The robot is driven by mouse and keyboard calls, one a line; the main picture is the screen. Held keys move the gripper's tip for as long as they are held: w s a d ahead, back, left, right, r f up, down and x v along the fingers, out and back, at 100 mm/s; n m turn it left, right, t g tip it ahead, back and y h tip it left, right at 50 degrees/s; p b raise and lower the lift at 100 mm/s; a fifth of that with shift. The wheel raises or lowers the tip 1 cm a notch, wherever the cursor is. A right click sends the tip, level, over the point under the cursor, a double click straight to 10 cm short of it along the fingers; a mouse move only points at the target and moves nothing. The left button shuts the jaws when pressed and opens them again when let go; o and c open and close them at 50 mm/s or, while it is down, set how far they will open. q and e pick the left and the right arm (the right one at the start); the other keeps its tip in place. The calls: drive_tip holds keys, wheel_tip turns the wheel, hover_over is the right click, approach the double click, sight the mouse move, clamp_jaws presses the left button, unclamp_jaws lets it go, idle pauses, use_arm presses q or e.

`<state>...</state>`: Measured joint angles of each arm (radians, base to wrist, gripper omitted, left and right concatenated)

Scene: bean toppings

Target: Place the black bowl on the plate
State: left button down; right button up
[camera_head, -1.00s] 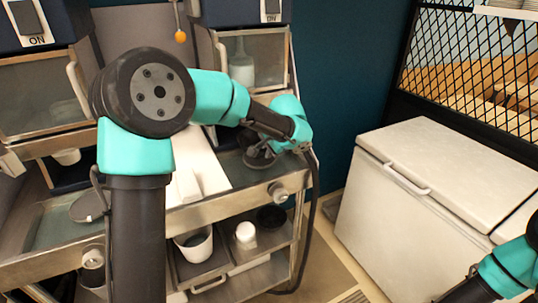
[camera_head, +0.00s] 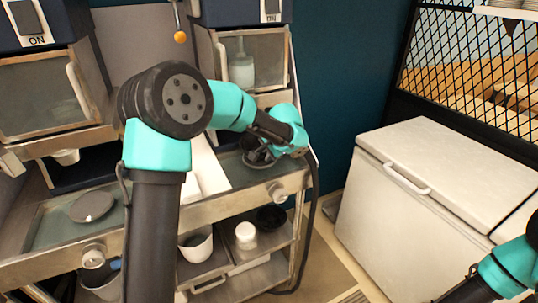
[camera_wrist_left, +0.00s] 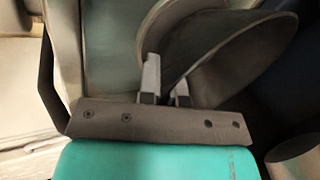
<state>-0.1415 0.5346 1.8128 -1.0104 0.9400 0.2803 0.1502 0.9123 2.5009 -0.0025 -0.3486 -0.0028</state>
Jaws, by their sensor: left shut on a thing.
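The black bowl (camera_wrist_left: 240,62) is dark and tilted, with its rim between the two fingers of my left gripper (camera_wrist_left: 167,88) in the left wrist view. The gripper is shut on that rim. A grey round plate (camera_wrist_left: 190,32) shows behind the bowl in the same view; I cannot tell whether they touch. In the head view, my left gripper (camera_head: 262,150) is low over the right-hand counter, with a dark round shape under it, partly hidden by the wrist. My right arm shows only at the bottom right corner, and its gripper is out of view.
A dark round disc (camera_head: 92,207) lies on the left counter. The lower shelf holds a white-and-dark container (camera_head: 196,244), a white jar (camera_head: 246,232) and another dark bowl (camera_head: 271,217). A white chest freezer (camera_head: 420,210) stands right. Glass-fronted cabinets (camera_head: 55,95) stand behind the counters.

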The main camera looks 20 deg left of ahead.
use_arm(q)
drive_tip(key=c, duration=1.3)
unclamp_jaws()
drive_tip(key=shift+f, duration=0.1)
drive_tip(key=v, duration=1.2)
